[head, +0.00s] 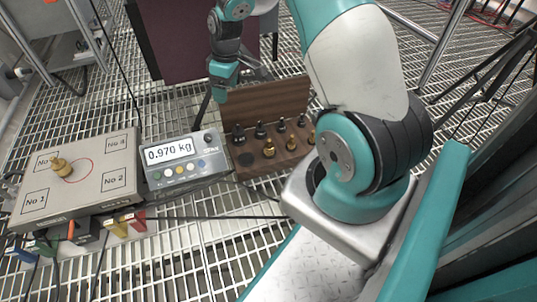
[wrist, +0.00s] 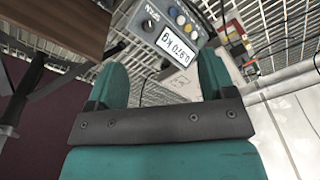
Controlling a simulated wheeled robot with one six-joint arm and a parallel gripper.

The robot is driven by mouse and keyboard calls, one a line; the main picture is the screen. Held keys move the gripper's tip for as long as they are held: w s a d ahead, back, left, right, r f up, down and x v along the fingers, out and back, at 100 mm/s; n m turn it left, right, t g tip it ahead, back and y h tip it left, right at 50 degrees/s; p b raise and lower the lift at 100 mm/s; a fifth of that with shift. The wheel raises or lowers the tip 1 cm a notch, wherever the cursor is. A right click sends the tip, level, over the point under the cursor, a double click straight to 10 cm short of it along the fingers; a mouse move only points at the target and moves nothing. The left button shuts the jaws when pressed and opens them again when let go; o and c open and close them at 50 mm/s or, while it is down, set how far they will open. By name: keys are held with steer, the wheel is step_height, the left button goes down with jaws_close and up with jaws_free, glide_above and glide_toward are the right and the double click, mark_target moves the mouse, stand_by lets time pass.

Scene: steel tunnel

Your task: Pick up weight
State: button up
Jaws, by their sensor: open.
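The scale display (head: 170,151) reads 0.970 kg. My gripper (head: 220,95) hangs above and behind the display and box, apart from both. In the wrist view, the gripper (wrist: 163,72) is open with nothing between its teal fingers. The display (wrist: 175,47) shows beyond them; no weight is clearly visible there.
A dark maroon panel (head: 187,38) stands behind my gripper. Coloured plugs (head: 117,228) and cables lie in front of the scale. Metal posts and cables (head: 442,45) are at the upper right. Grating floor shows around the setup.

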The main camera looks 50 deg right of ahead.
steer(key=g+h+b, duration=0.1)
steer(key=b, duration=0.1)
glide_above(269, 146)
steer(key=w, duration=0.1)
step_height(269, 146, down, 16)
steer(key=f+b, duration=0.2)
steer(key=f, duration=0.2)
steer(key=f+b, duration=0.2)
steer(key=f, duration=0.2)
steer(key=f+b, duration=0.2)
steer(key=f, duration=0.2)
steer(key=shift+s+d+f+b, duration=0.1)
steer(key=shift+d+f+b, duration=0.1)
steer(key=shift+d+b, duration=0.2)
steer(key=f+b, duration=0.1)
steer(key=f, duration=0.1)
steer(key=f+b, duration=0.1)
steer(key=b, duration=0.1)
steer(key=f+b, duration=0.1)
steer(key=f, duration=0.1)
steer(key=shift+s+a+f+b, duration=0.15)
steer(key=shift+s+f+b, duration=0.15)
steer(key=shift+b, duration=0.1)
steer(key=shift+r, duration=0.1)
steer(key=c, duration=1.3)
